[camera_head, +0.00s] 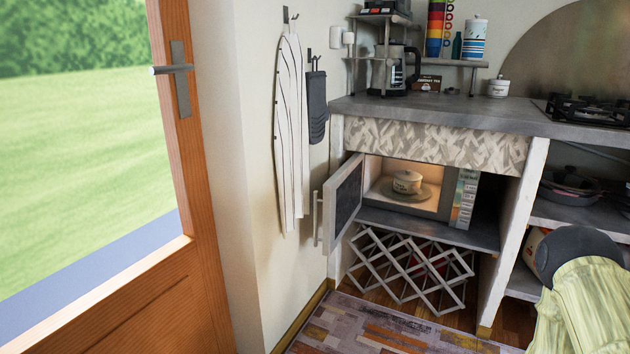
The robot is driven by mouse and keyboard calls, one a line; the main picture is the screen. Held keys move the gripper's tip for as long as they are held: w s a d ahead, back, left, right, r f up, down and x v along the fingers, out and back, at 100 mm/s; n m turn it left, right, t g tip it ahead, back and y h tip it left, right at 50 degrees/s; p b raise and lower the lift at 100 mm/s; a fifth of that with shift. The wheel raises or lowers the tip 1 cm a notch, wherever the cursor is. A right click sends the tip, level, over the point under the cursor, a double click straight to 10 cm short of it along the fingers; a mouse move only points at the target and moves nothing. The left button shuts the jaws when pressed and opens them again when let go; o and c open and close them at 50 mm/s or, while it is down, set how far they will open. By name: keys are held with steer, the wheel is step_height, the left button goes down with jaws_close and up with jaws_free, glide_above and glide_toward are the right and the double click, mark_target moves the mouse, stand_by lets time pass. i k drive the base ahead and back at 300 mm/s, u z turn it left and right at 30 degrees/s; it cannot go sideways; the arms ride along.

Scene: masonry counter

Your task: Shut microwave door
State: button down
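The microwave (464,198) sits in a recess under the counter. Its door (345,202) stands wide open, swung out to the left. The door has a dark inner panel in a pale frame, and a vertical handle (317,217) shows at its outer left edge. The lit cavity holds a small white lidded pot (407,181) on a round plate (426,192). A control panel is at the right of the opening. My gripper is not in view.
A folding lattice rack (412,268) stands on the floor below the microwave shelf. An apron (289,130) and a dark mitt (317,107) hang on the wall left of the door. A wooden glazed door (205,200) is at left. A patterned rug (390,325) covers the floor in front.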

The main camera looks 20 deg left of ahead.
mark_target(341, 201)
steer(key=z, duration=0.05)
steer(key=k, duration=0.5)
steer(key=u, duration=0.9)
steer(key=i, duration=1.4)
steer(key=z, duration=0.4)
